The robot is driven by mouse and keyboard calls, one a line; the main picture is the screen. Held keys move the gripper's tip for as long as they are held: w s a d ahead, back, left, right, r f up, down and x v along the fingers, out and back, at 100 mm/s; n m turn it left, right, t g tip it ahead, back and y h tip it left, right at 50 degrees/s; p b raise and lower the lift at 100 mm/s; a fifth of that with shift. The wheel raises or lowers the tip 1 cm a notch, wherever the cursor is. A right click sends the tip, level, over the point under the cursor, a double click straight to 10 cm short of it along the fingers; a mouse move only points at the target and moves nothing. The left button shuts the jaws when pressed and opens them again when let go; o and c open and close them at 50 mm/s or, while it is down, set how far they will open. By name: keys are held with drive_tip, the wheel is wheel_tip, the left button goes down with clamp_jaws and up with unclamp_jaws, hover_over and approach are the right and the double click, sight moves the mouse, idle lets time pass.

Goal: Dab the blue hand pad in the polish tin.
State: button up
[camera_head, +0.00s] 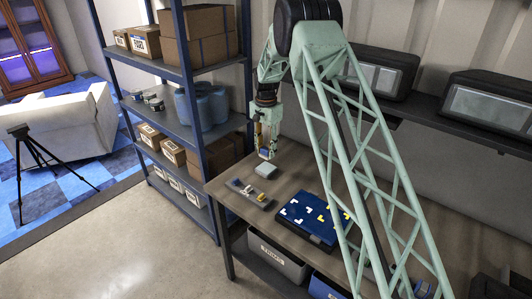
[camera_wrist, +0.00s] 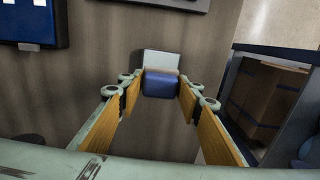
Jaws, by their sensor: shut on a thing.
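My gripper (camera_head: 266,153) is over the left end of the brown workbench. It is shut on the blue hand pad (camera_wrist: 161,84), which sits between the two fingertips in the wrist view. In the head view the pad is a small blue spot at the fingertips and mostly hidden. A pale grey, flat square item (camera_head: 265,170) lies on the bench just below the gripper; it also shows right beyond the pad in the wrist view (camera_wrist: 160,63). It may be the polish tin, but its inside cannot be made out. Whether the pad touches it cannot be told.
A grey tray (camera_head: 263,204) with small items lies nearer the bench's front edge. A dark blue board (camera_head: 300,226) with white and yellow pieces lies to the right. A blue-framed shelf (camera_head: 186,75) with boxes stands close left of the gripper. Bare bench lies between.

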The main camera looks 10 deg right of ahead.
sight(266, 168)
drive_tip(key=shift+f, duration=0.15)
drive_tip(key=shift+f+b, duration=0.9)
drive_tip(key=shift+f, duration=1.95)
drive_tip(key=shift+s+f+b, duration=0.15)
drive_tip(key=shift+f+b, duration=0.25)
drive_tip(key=shift+f, duration=0.25)
idle(2.0)
drive_tip(key=shift+r, duration=0.1)
drive_tip(key=shift+r+p, duration=1)
drive_tip(key=shift+r, duration=2.5)
